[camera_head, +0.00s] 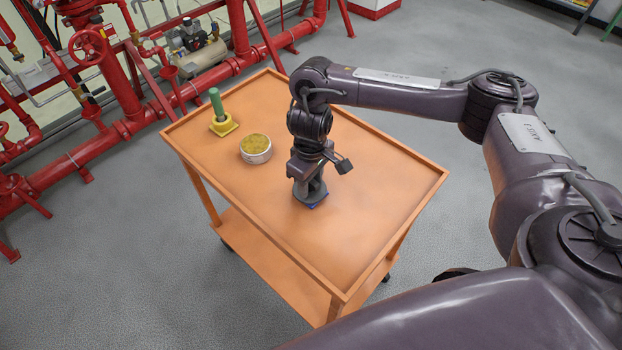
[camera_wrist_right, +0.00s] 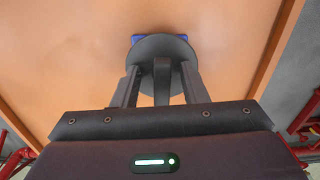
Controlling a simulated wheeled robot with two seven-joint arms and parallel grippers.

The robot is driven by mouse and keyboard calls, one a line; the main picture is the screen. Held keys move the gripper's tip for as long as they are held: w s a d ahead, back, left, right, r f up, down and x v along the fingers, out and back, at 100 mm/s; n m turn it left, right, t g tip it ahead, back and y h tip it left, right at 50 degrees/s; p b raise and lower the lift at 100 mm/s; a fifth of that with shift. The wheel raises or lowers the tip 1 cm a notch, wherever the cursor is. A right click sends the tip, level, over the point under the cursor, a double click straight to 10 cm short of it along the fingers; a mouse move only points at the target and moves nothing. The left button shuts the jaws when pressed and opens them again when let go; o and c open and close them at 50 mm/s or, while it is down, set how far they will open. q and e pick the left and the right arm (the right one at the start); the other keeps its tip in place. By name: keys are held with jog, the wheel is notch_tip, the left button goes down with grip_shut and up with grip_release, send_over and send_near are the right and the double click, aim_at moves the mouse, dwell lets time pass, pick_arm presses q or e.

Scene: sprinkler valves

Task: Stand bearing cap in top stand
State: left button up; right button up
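A dark grey round piece with an upright post (camera_wrist_right: 162,82), which looks like the bearing cap, is on the cart top under my right gripper. A blue stand (camera_wrist_right: 137,39) shows at its edge, mostly hidden under it; a bit of blue also shows in the head view (camera_head: 318,206). My right gripper (camera_head: 308,190) points down at the piece. In the right wrist view its fingers are on either side of the post, with gaps between. A yellow stand (camera_head: 223,125) holds an upright green cylinder (camera_head: 216,103) at the far left corner. My left gripper is not in view.
A round tin (camera_head: 256,157) with a yellowish top sits on the orange cart (camera_head: 375,185), between the yellow stand and my right gripper. The cart has a raised rim. Its right half is clear. Red pipes (camera_head: 120,80) stand behind it.

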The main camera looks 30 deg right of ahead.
notch_tip(320, 180, up, 12)
jog(key=p, duration=0.4)
dwell(0.6)
